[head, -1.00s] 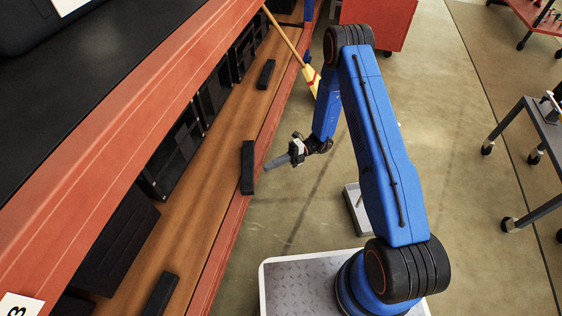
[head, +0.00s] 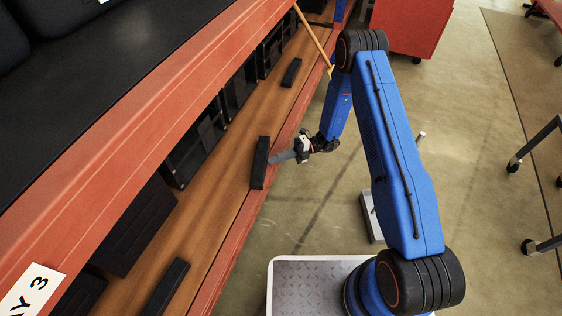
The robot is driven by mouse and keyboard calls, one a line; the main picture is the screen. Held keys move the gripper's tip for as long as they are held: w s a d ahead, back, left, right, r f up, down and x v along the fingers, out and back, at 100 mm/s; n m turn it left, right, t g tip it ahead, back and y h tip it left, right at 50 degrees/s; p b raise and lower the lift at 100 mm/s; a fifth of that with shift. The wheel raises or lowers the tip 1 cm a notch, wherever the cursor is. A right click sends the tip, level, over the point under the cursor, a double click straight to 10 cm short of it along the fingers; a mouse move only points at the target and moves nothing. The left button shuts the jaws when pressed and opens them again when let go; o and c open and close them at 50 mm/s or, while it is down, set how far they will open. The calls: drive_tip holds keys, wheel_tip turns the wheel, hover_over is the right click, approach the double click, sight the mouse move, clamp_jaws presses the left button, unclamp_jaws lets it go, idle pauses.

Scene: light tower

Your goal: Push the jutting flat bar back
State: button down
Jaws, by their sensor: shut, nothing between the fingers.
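Several dark flat bars lie along the wooden shelf (head: 222,205). The middle bar (head: 260,163) sits further out than its neighbours, with its outer side over the orange front lip. My gripper (head: 276,157) is shut and empty, its fingers pointing left at the outer side of this bar. A far bar (head: 291,72) and a near bar (head: 165,288) lie further back from the edge.
Black bins (head: 198,140) stand behind the bars, under an orange beam (head: 130,130). A broom handle (head: 312,36) leans at the shelf's far end. A red cabinet (head: 412,25) stands at the back.

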sight(268, 157)
drive_tip(key=shift+w+a, duration=0.3)
drive_tip(key=shift+a, duration=0.5)
drive_tip(key=shift+w+a, duration=0.3)
drive_tip(key=shift+a, duration=0.45)
drive_tip(key=s+d+v, duration=0.1)
drive_tip(key=s+v, duration=0.1)
drive_tip(key=v, duration=1.1)
drive_tip(key=shift+s, duration=0.25)
